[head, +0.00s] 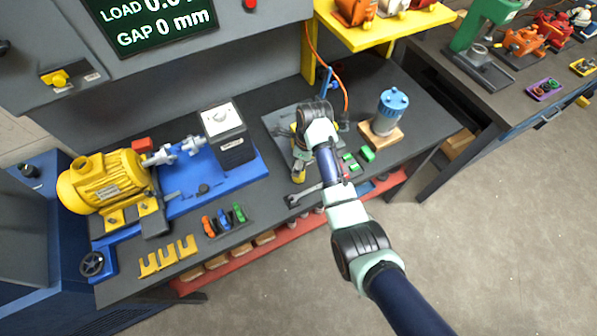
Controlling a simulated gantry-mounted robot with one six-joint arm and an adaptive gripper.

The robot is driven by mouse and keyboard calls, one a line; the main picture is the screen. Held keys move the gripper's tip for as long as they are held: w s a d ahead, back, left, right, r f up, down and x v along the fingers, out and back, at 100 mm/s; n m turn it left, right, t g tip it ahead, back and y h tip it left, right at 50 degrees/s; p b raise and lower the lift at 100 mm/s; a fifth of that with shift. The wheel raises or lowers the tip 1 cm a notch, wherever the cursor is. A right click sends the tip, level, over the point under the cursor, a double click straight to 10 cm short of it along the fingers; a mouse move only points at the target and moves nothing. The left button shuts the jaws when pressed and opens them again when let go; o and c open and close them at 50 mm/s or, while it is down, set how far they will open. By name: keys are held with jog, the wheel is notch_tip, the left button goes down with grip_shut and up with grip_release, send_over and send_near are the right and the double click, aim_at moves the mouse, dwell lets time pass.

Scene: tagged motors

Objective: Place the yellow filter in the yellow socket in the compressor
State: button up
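My arm reaches in from the lower right over the bench, with its wrist above a grey plate (274,122). A small yellow part (299,173) with a pale top shows at the plate's front edge, just left of my forearm. I cannot tell whether it is the yellow filter or a part of my gripper's surroundings. My gripper's fingers are hidden or too small to make out, so their opening and any hold are unclear. A yellow socket and the compressor cannot be clearly identified.
A yellow motor (105,180) and grey-black box (228,138) stand on a blue base at left. A blue canister (390,110) stands right of my wrist. Green blocks (367,154) and a wrench (302,196) lie near my forearm. Yellow shims (170,256) line the front left.

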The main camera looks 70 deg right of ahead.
jog(key=f, duration=0.4)
jog(key=shift+w+a+f+b, duration=0.1)
jog(key=shift+w+f+b, duration=0.15)
jog(key=shift+b, duration=0.1)
jog(key=shift+r, duration=0.1)
jog(key=shift+c, duration=0.3)
jog(key=c, duration=1.3)
notch_tip(320, 180, up, 20)
jog(key=p, duration=0.7)
jog(key=shift+r, duration=0.1)
